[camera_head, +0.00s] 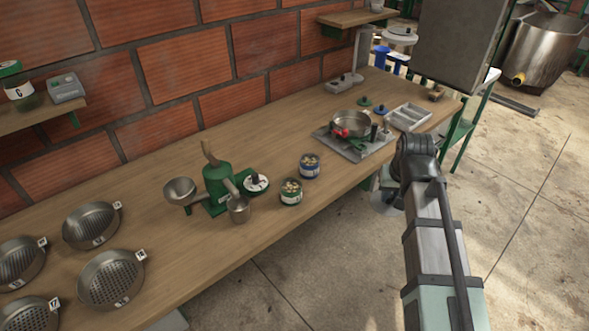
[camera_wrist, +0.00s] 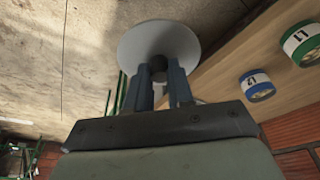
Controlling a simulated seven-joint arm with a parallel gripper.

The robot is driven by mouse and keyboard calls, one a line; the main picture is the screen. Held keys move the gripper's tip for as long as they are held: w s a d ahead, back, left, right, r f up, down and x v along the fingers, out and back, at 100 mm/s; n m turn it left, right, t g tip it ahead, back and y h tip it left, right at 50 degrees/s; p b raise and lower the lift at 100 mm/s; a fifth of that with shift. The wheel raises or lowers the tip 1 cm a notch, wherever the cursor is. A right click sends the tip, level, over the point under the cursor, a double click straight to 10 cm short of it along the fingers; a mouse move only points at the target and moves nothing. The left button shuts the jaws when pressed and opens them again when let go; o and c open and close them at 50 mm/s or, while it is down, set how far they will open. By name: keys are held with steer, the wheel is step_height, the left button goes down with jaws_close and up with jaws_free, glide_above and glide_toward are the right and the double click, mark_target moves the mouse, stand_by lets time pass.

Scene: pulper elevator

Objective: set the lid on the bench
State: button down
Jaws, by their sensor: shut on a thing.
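The lid is a pale round disc with a dark knob in the middle. In the wrist view, my gripper (camera_wrist: 160,88) is shut on the knob of the lid (camera_wrist: 158,38), with a blue finger on each side.
A blue-labelled tin (camera_head: 309,166) and a green-labelled tin (camera_head: 291,191) stand near the bench's front edge. A metal pan (camera_head: 351,123) sits on a plate at the right. A grey tray (camera_head: 408,117) lies beside it. A green grinder (camera_head: 220,190) stands mid-bench.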

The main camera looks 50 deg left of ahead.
steer(key=w+d+f+m+h, duration=0.15)
steer(key=w+d, duration=0.25)
steer(key=d, duration=0.8)
steer(key=w+d+f+m, duration=0.1)
steer(key=w+d+m, duration=0.3)
steer(key=d, duration=0.9)
steer(key=w+d+f+m, duration=0.2)
steer(key=w+d, duration=0.3)
steer(key=d, duration=0.7)
steer(key=s+a+r+n+g+y, duration=0.2)
steer(key=a+n, duration=0.8)
steer(key=a, duration=2.5)
steer(key=s+a+r+n+g+y, duration=0.2)
steer(key=a+n, duration=0.7)
steer(key=a, duration=2.6)
steer(key=shift+t+h, duration=0.5)
steer(key=shift+h, duration=0.25)
steer(key=shift+d+f+x, duration=0.1)
steer(key=shift+d+x, duration=0.2)
steer(key=shift+x, duration=1)
steer(key=shift+d+f+x, duration=0.1)
steer(key=shift+d+x, duration=0.2)
steer(key=shift+x, duration=1)
steer(key=shift+d+f+x, duration=0.1)
steer(key=shift+d+x, duration=0.2)
steer(key=shift+x, duration=1)
